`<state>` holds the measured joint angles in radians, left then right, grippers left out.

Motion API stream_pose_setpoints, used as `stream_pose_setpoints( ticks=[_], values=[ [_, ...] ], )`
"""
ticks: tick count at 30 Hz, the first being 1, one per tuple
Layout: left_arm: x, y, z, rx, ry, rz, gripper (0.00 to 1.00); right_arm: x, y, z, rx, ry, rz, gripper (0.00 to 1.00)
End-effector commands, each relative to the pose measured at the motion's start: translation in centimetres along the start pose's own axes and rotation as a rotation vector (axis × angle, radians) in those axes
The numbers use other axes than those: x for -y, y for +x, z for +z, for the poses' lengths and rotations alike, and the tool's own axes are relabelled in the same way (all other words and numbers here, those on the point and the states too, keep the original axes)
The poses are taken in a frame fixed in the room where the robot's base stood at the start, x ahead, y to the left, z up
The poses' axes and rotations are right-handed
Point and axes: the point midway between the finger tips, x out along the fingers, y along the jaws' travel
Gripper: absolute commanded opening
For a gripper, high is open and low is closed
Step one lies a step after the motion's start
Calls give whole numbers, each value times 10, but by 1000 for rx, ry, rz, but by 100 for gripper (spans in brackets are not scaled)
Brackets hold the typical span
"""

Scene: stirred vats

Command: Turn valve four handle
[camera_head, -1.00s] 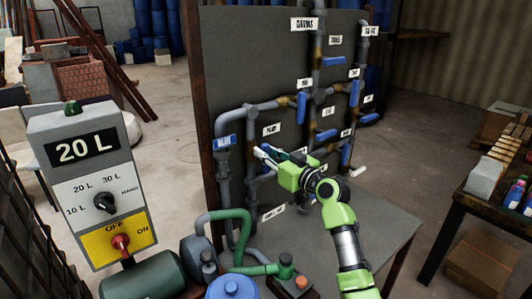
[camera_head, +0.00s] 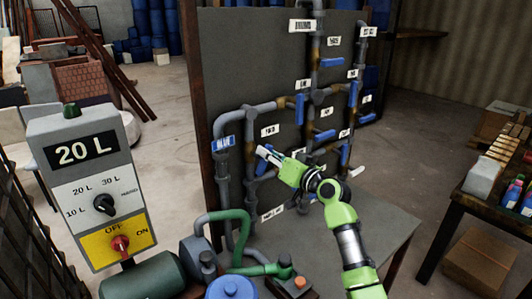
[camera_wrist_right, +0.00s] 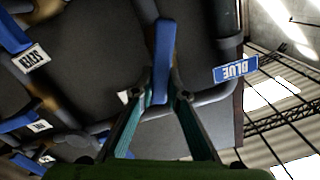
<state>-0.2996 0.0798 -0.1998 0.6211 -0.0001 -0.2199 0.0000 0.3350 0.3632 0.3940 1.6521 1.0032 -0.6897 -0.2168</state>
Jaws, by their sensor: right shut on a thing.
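A dark upright panel (camera_head: 245,60) carries grey pipes with several blue valve handles and white labels too small to read. My right gripper (camera_head: 268,155) is at the lower left part of the panel. In the right wrist view its two teal fingers (camera_wrist_right: 163,93) are closed around a blue valve handle (camera_wrist_right: 163,45), which stands up between them. The pipe joint behind this handle is partly hidden by the fingers. A blue label reading BLUE (camera_wrist_right: 236,69) is on a pipe beside it. My left gripper is not in view.
A grey control box (camera_head: 90,160) reading 20 L, with a black knob and red switch, stands at the left. A green hose (camera_head: 225,216) and pump parts lie in front of the panel. A table (camera_head: 470,195) with bottles is at the right.

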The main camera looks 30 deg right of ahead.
Motion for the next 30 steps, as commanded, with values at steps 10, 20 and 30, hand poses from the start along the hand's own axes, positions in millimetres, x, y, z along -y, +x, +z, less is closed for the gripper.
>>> stream_pose_setpoints(
  ticks=[10,20,30],
  values=[
    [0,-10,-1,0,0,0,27,-8,0,1,2,332,1,0],
    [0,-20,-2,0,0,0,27,-14,0,4,1,647,1,0],
    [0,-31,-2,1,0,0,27,-20,0,9,1,933,2,0]
  ],
)
